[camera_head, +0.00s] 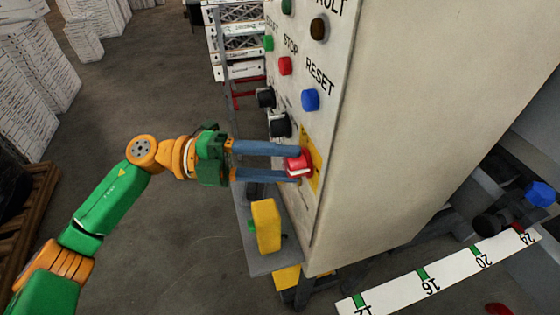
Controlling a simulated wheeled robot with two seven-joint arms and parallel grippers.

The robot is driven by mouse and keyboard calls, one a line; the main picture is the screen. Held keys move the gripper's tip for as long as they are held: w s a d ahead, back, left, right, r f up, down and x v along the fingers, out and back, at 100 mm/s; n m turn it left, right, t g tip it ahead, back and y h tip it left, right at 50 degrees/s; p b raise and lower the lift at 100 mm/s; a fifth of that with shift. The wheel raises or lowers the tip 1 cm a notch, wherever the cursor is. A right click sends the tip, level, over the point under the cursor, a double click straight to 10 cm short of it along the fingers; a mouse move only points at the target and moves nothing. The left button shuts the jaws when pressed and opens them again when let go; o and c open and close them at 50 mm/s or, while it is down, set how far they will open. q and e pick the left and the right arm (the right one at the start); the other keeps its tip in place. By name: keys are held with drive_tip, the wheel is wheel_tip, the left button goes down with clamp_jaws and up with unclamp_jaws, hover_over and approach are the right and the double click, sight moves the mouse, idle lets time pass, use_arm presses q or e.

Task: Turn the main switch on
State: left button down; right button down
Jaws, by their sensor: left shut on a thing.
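The main switch (299,163) is a red knob on a yellow plate, low on the front panel of a pale control cabinet (420,110). My left gripper (294,163) reaches in from the left with its two blue-grey fingers, one above and one below the knob. It is shut on the red knob. The fingertips hide part of the knob, and I cannot tell its exact turn position. My right gripper is not in view.
Above the switch are black knobs (281,125), a blue RESET button (310,100) and a red STOP button (285,66). A yellow box (266,225) stands below the panel. A numbered white scale (440,272) lies at lower right. Open floor (150,80) lies left.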

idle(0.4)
use_arm(q)
drive_tip(key=shift+c, duration=1.9)
unclamp_jaws()
drive_tip(key=a+b, duration=0.2)
drive_tip(key=a, duration=0.5)
drive_tip(key=shift+w, duration=0.25)
